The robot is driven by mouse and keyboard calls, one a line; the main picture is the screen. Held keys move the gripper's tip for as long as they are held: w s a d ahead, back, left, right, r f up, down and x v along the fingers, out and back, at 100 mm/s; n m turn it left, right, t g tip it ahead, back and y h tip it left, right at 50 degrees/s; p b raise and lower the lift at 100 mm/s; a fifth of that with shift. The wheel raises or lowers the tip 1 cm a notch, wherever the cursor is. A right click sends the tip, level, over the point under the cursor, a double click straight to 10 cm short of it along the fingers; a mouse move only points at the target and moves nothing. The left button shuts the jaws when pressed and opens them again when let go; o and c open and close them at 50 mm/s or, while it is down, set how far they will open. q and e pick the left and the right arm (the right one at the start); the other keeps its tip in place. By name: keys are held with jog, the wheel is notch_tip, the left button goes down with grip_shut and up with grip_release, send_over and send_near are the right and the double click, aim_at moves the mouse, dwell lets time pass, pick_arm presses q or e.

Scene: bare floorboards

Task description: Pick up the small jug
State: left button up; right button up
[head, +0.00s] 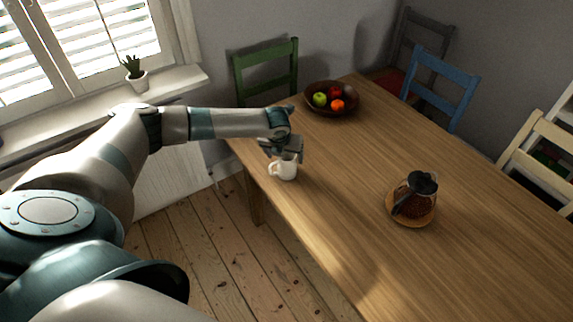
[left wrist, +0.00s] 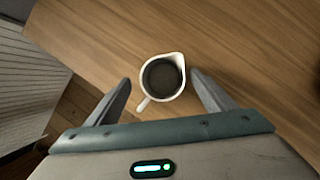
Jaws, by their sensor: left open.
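The small jug (head: 287,168) is white, with a handle on its left side, and stands upright near the left end of the wooden table. In the left wrist view the jug (left wrist: 180,88) is seen from above, with a spout at upper right and a dark inside. My left gripper (head: 284,152) is over the jug in the head view and hides part of its top. In the left wrist view its open fingers (left wrist: 162,86) reach to either side of the jug, with gaps between. My right gripper is not in view.
A dark fruit bowl (head: 350,108) sits at the far end of the table (head: 350,190). Chairs stand around it, including a green one (head: 265,75) and a blue one (head: 440,88). The tabletop between is clear.

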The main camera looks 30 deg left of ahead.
pick_arm(q)
jog(key=shift+w+f+p, duration=0.45)
jog(key=shift+f+p, duration=0.05)
jog(key=shift+f, duration=0.15)
jog(key=shift+w+f+p, duration=0.45)
jog(key=shift+f, duration=0.15)
jog(key=shift+x, duration=1.1)
jog(key=shift+s, duration=0.1)
jog(key=c, duration=1.3)
